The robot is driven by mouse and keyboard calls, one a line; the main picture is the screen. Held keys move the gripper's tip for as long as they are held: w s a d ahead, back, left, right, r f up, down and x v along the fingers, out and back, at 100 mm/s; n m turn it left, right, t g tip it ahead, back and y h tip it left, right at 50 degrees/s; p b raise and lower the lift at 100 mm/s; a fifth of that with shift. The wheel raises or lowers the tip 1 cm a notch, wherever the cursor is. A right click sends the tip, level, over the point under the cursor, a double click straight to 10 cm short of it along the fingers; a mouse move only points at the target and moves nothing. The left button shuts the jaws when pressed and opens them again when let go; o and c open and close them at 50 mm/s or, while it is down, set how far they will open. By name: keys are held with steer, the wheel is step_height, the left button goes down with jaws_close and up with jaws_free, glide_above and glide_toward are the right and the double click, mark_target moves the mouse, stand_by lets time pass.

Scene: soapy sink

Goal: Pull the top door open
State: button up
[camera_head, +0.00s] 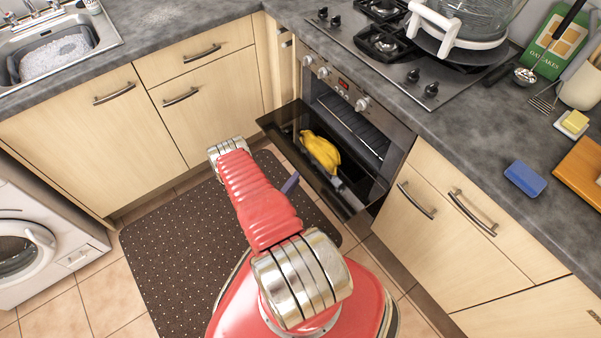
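The oven door (278,125), dark glass with a steel edge, is swung down and out from the oven front, so the oven's inside shows above it. It is the only oven door I see. A lumpy yellow thing (320,151) shows over the door's inner side. My red arm reaches from my base toward the door's left side. The end of the arm is mostly hidden behind its red link. A small bluish piece shows beside the door's outer edge, and I cannot tell if it is part of my gripper. The door's handle is hidden, and so is any contact with it.
Wooden cupboards and drawers with bar handles (418,201) flank the oven. A gas hob (413,72) with a pot is above. A washing machine (25,250) stands at the left. A dotted mat (170,250) covers clear floor left of my base.

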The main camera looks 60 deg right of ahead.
steer(key=d, duration=0.4)
steer(key=shift+s+d, duration=0.15)
steer(key=shift+d, duration=0.2)
steer(key=shift+c, duration=0.5)
jaws_close()
steer(key=shift+f, duration=0.1)
